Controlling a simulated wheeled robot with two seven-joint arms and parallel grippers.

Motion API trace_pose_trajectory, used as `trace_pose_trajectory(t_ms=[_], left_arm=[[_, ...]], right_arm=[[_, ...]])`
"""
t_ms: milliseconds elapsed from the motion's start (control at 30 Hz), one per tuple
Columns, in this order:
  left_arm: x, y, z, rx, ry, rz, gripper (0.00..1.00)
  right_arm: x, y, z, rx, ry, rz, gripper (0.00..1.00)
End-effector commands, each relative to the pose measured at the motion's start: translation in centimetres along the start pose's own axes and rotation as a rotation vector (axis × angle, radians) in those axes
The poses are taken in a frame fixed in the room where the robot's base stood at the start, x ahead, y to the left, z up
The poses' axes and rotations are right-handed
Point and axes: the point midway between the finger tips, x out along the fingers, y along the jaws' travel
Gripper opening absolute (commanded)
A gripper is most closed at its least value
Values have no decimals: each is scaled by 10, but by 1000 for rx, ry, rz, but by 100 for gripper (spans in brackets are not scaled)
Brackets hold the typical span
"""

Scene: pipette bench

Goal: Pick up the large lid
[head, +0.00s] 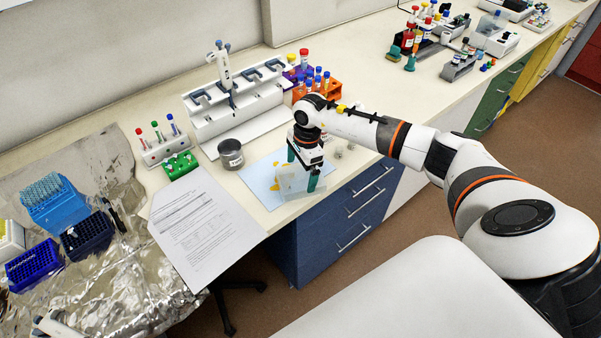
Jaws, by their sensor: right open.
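A clear, see-through piece that looks like the large lid (289,182) is at the front edge of the bench, over the light blue sheet. Its outline is faint and partly hidden by my right gripper. My right gripper (302,171) points down with its green fingertips apart, one on the far side and one on the near side of the clear piece. I cannot tell whether the fingers touch it. My left gripper is not in view.
A grey metal tin (231,154) stands left of the light blue sheet (257,174). A white pipette stand (212,128) and an orange tube rack (330,89) are behind. A printed paper (205,228) hangs over the bench edge. Small clear items lie right of the gripper.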

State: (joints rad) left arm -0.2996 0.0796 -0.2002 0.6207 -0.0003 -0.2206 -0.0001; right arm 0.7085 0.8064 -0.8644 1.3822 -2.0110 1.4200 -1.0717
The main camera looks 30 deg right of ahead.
Motion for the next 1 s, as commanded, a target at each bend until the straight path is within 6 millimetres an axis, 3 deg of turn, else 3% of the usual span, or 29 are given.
trace_pose_trajectory(t_ms=[267, 433, 700, 867, 1000], left_arm=[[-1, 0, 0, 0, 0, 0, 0], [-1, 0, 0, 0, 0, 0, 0], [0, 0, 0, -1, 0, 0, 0], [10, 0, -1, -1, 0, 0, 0], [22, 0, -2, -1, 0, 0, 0]], right_arm=[[4, 0, 0, -1, 1, 2, 100], [4, 0, 0, -1, 1, 2, 72], [2, 1, 0, 0, 1, 3, 71], [-17, 2, -2, -2, 1, 6, 70], [-45, 2, -6, -3, 0, 8, 70]])
